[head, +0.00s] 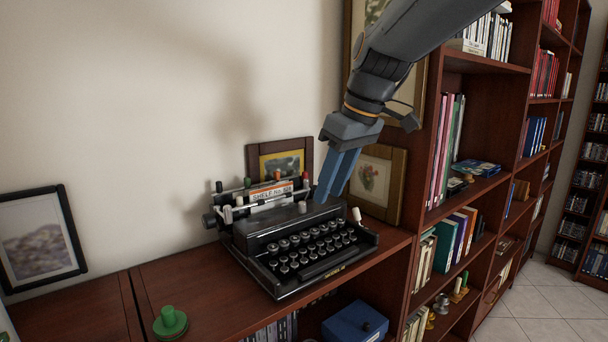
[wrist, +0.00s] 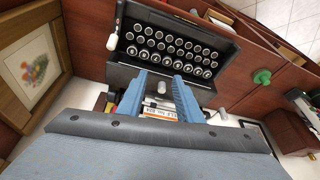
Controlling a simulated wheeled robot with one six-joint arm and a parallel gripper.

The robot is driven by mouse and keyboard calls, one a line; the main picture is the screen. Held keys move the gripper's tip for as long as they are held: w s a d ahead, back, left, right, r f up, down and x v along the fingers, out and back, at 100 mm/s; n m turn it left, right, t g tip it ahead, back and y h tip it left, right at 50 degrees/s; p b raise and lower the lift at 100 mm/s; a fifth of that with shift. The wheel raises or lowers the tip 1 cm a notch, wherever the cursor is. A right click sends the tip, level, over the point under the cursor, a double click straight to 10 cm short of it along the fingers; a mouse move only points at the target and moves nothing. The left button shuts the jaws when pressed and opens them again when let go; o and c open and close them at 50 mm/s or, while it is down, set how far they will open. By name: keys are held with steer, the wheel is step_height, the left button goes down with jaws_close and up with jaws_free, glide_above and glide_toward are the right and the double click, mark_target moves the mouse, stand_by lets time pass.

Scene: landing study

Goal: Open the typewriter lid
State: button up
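A black typewriter (head: 300,262) stands on the wooden cabinet top, its keys facing me. Its lid (head: 275,226) looks like the dark flat panel behind the keys and lies down. A pale knob (head: 302,207) stands at the lid; it shows between my fingers in the wrist view (wrist: 162,87). A card (head: 271,192) with printed lettering sits in the carriage. My gripper (head: 329,197) has blue fingers pointing down at the lid's right rear. In the wrist view its fingertips (wrist: 161,76) are apart with nothing gripped. I cannot tell whether they touch the lid.
Framed pictures (head: 376,180) lean on the wall behind and right of the typewriter. A tall bookcase (head: 480,130) stands to the right. A green object (head: 170,322) sits on the cabinet at front left.

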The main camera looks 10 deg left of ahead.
mark_target(302, 202)
step_height(302, 202, up, 4)
steer(key=w+a+f+n, duration=0.1)
steer(key=a, duration=0.2)
steer(key=x, duration=0.2)
steer(key=p+x, duration=0.1)
steer(key=x, duration=0.1)
steer(key=p+x, duration=0.1)
steer(key=x, duration=0.1)
steer(key=shift+a+r, duration=0.15)
steer(key=shift+a, duration=0.2)
steer(key=shift+w+a+f+y, duration=0.15)
steer(key=shift+f+y, duration=0.15)
steer(key=shift+f, duration=0.25)
jaws_close()
